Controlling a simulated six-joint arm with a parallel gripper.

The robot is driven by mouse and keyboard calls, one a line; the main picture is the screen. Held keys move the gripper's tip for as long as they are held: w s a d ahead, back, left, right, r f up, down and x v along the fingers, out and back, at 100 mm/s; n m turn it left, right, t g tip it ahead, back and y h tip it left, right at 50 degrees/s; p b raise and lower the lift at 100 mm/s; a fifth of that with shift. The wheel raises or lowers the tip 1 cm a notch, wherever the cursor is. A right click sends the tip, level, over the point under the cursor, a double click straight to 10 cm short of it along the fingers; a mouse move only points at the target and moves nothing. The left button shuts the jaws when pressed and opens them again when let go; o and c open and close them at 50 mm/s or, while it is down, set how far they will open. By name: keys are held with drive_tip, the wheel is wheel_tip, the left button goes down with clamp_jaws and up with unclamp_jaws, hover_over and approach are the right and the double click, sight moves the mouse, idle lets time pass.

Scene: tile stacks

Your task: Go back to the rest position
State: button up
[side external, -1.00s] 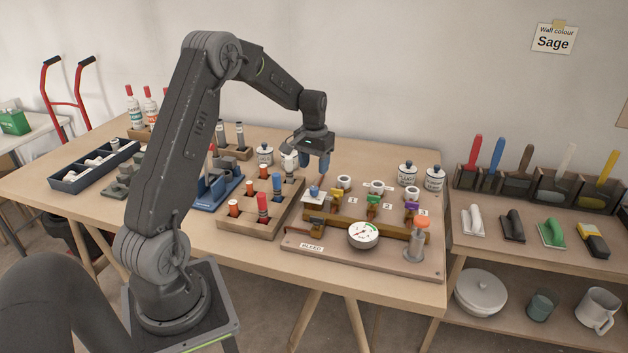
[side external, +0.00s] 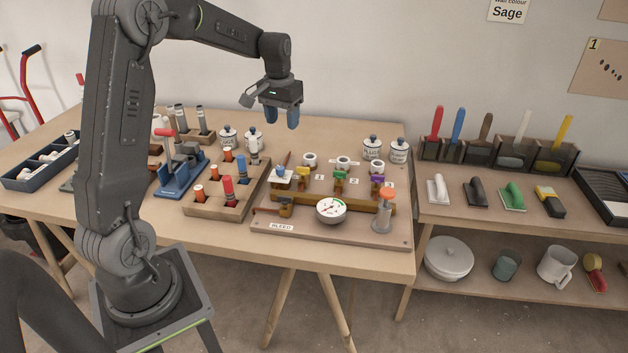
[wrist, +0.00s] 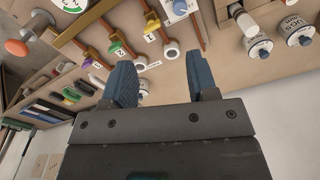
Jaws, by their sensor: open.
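My gripper (side external: 281,117) is open and empty, with its blue fingers pointing down. It hangs in the air above the back part of the wooden table (side external: 120,196), higher than the valve board (side external: 345,238). In the wrist view my gripper (wrist: 162,88) shows two blue fingers spread apart with nothing between them. The valve board's coloured valves and white round fittings lie beyond the fingers in that view.
A wooden block with coloured cylinders (side external: 207,210) and a blue device with a red lever (side external: 183,180) stand left of the board. White jars (side external: 372,149) stand behind it. A shelf with tools (side external: 470,208) stands at right. The air around my gripper is clear.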

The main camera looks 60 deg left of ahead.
drive_tip(key=s+d+r+m+t, duration=0.1)
drive_tip(key=s+d+r, duration=0.25)
drive_tip(key=d, duration=0.35)
drive_tip(key=s+d+r+m+t, duration=0.1)
drive_tip(key=s+d+r+m, duration=0.1)
drive_tip(key=s+d, duration=0.35)
drive_tip(key=s+d+r+m+t, duration=0.1)
drive_tip(key=s+d+r, duration=0.25)
drive_tip(key=d, duration=0.45)
drive_tip(key=s+d+f+m+t, duration=0.1)
drive_tip(key=s+d, duration=0.3)
drive_tip(key=s, duration=0.4)
drive_tip(key=shift+d+f+t, duration=0.35)
drive_tip(key=shift+f+t, duration=0.15)
drive_tip(key=shift+f, duration=0.2)
